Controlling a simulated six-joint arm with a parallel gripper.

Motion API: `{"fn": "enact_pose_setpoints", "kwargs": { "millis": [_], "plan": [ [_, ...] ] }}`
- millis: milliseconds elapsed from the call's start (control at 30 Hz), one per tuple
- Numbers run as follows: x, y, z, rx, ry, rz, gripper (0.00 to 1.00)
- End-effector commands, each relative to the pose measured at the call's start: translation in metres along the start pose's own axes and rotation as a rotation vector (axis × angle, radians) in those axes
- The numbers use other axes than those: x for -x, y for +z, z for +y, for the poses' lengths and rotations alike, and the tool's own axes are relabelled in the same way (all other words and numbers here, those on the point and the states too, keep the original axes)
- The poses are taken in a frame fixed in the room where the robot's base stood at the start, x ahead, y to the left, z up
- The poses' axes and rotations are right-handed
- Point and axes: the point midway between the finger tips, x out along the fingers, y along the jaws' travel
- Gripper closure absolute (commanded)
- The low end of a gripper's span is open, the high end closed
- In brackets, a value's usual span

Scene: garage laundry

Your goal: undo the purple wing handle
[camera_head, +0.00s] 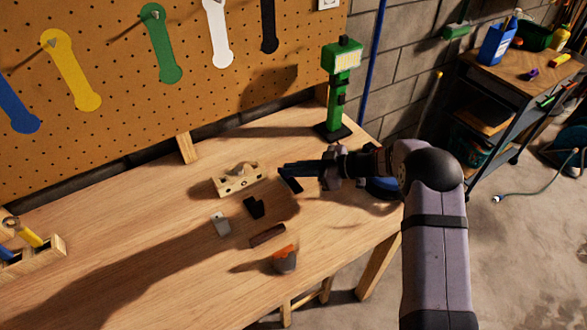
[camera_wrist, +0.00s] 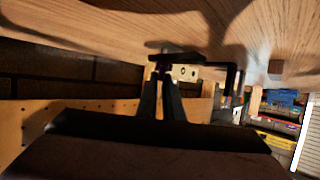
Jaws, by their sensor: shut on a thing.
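I cannot make out a purple wing handle on the bench in either view. My gripper (camera_head: 283,171) reaches in from the right, low over the bench, just right of a pale wooden block with holes (camera_head: 229,188). In the wrist view my gripper's fingers (camera_wrist: 167,72) are close together at a dark flat piece (camera_wrist: 187,57). They appear shut on this piece; its colour is lost in shadow. The wooden block (camera_wrist: 185,73) shows beyond the fingertips. A small purple thing (camera_head: 533,73) lies on the far cart, too small to identify.
On the bench (camera_head: 130,235) lie a black piece (camera_head: 254,207), a grey piece (camera_head: 221,224), a brown bar (camera_head: 267,235) and an orange-topped grey object (camera_head: 285,261). A green stand (camera_head: 335,95) rises behind my gripper. The bench's left middle is clear.

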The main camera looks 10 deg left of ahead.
Motion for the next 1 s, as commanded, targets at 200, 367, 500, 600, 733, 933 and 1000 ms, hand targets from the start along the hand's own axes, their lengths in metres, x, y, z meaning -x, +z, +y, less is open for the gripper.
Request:
{"fn": "enact_pose_setpoints", "kwargs": {
  "millis": [200,367,500,600,733,933,1000],
  "plan": [
    [-0.001,0.008,-0.002,-0.006,-0.003,-0.014,1.00],
    [-0.001,0.008,-0.003,-0.007,-0.003,-0.014,0.74],
    [-0.001,0.006,-0.002,-0.004,-0.003,-0.010,0.74],
    [-0.001,0.004,-0.002,-0.003,-0.002,-0.008,0.74],
    [0.001,0.001,-0.001,0.000,-0.001,-0.006,0.74],
    [0.007,-0.015,-0.001,0.001,-0.001,-0.005,0.74],
    [0.010,-0.024,-0.001,0.003,0.000,-0.005,0.74]
  ]
}}
